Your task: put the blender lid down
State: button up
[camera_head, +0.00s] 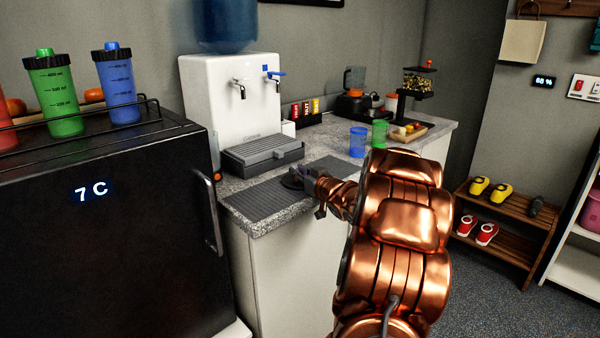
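A dark, flat round thing (291,182), which looks like the blender lid, is at the dark ribbed mat (258,197) on the counter's front left part. It lies on the mat or just above it; I cannot tell which. My gripper (303,176) is right at the disc, reaching in from the right. The fingers are small and dark against the mat, so their grip on the disc does not show clearly. A blender (354,80) with an orange-tinted jar stands far back on the counter.
A white water dispenser (231,95) with a grey drip tray (262,150) stands behind the mat. A blue cup (357,142) and a green cup (380,133) stand right of it. A black fridge (110,220) with shaker bottles on top is at left.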

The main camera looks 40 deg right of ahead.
jog(key=o, duration=0.4)
jog(key=shift+r, duration=0.1)
